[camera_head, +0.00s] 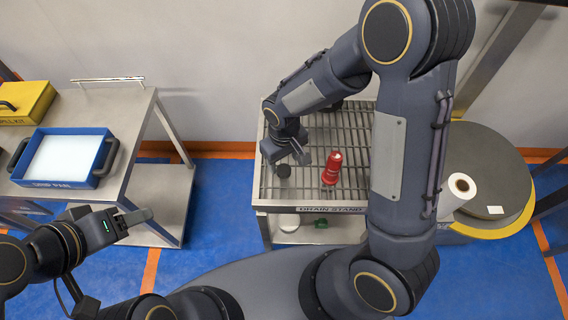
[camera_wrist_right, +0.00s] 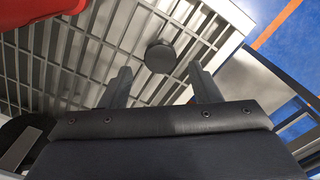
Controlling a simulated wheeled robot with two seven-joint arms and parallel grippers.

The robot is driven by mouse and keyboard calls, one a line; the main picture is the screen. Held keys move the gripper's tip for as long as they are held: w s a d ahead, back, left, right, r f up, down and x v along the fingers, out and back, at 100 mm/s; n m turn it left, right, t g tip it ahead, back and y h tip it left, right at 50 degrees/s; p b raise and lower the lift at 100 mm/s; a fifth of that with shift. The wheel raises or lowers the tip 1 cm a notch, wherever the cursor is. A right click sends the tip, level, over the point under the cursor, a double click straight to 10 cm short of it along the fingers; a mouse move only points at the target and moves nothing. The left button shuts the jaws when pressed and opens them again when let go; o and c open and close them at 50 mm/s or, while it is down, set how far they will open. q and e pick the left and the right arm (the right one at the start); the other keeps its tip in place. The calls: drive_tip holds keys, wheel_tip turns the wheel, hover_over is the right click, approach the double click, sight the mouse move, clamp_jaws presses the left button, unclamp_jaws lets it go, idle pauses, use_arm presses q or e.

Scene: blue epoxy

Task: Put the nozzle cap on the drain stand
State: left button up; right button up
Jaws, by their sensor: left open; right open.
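The drain stand (camera_head: 335,209) is a metal table with a slatted grate top and a "DRAIN STAND" label on its front edge. A small dark round cap (camera_head: 283,170), which looks like the nozzle cap, rests on the left part of the grate. It also shows in the right wrist view (camera_wrist_right: 160,56), just past the fingertips and between their lines. My right gripper (camera_head: 292,155) is open just above and beside the cap, apart from it; its fingers (camera_wrist_right: 160,74) hold nothing. My left gripper (camera_head: 138,217) is open and empty, low near the left table.
A red bottle (camera_head: 332,168) stands on the grate right of the cap, close to my right gripper. A blue drip pan (camera_head: 100,161) and yellow kit box (camera_head: 28,103) are on the left table. A white roll (camera_head: 460,186) stands on a round drum at right.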

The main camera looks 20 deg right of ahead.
sight(284, 169)
drive_tip(key=s+d+r+m+t+y, duration=0.1)
drive_tip(key=s+d+r, duration=0.2)
drive_tip(key=r, duration=0.5)
drive_tip(key=s+d+r+m+t+y, duration=0.1)
drive_tip(key=s+d+r+m+y, duration=0.15)
drive_tip(key=r, duration=0.55)
drive_tip(key=s+d+r+m+t, duration=0.1)
drive_tip(key=s+r, duration=0.1)
drive_tip(key=s, duration=0.3)
drive_tip(key=s+d+r+m+t, duration=0.1)
drive_tip(key=s+d+t, duration=0.1)
drive_tip(key=s, duration=0.4)
drive_tip(key=shift+d+r+t+p, duration=0.3)
drive_tip(key=shift+r, duration=0.05)
wheel_tip(284, 169, up, 2)
drive_tip(key=shift+r+p, duration=0.1)
drive_tip(key=shift+p, duration=1)
